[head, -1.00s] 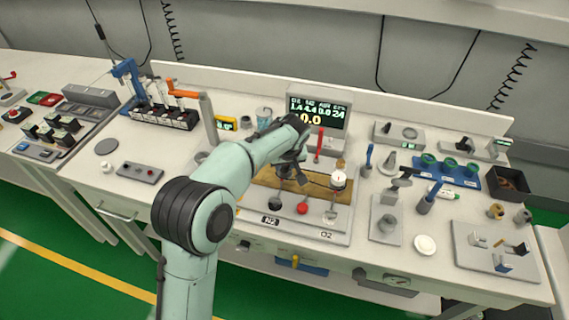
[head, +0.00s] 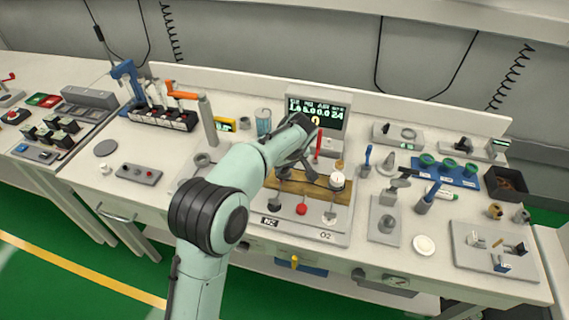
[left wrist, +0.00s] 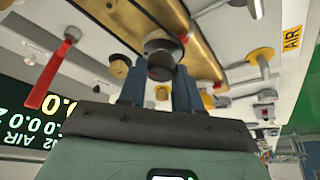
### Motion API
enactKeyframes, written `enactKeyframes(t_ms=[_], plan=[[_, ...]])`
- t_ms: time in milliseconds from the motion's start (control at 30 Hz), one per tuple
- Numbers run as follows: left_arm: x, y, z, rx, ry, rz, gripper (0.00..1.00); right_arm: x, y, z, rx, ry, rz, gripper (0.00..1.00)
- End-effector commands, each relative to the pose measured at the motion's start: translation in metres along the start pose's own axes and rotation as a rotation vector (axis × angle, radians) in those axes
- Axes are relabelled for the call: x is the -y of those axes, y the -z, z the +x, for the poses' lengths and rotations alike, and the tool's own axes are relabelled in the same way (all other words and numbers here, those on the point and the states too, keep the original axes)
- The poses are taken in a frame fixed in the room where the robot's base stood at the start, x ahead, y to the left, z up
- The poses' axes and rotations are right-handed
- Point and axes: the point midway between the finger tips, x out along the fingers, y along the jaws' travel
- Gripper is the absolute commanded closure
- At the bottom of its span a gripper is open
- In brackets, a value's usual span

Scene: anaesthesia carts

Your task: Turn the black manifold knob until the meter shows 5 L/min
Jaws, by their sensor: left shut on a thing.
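My left arm comes in from the bottom left over the manifold in the head view. My left gripper (left wrist: 160,82) points down at the brass manifold (head: 335,192) and is shut on the black manifold knob (left wrist: 160,52), which sits between its two dark fingers in the left wrist view. The knob is hidden or unclear behind my wrist in the head view. The meter screen (head: 332,112) stands behind the manifold. My wrist covers part of its large yellow reading; a yellow 0.0 is partly visible in the left wrist view. My right gripper is not in view.
A red lever (head: 318,146) stands beside my gripper, and a white round gauge (head: 337,180) is to its right. Black, red and grey knobs line the manifold's front. A blue tool (head: 367,158) stands farther right.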

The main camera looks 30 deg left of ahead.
Motion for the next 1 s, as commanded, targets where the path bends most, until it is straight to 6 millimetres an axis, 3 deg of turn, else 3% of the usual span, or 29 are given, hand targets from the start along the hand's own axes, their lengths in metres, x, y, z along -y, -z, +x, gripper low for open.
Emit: enactKeyframes(t_ms=[33,100,467,567,1000], plan=[[0.0,0.0,0.0,0.0,-0.001,0.0,0.57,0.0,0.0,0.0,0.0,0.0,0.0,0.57],[0.0,0.0,0.0,0.0,-0.001,0.0,0.41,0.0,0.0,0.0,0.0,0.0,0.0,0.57],[0.0,0.0,-0.005,0.0,-0.002,0.001,0.41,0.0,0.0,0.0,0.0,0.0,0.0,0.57],[-0.001,0.001,-0.018,-0.001,-0.005,0.0,0.41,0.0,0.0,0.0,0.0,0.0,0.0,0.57],[-0.001,0.001,-0.111,-0.001,-0.006,0.0,0.41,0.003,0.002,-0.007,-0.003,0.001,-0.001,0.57]])
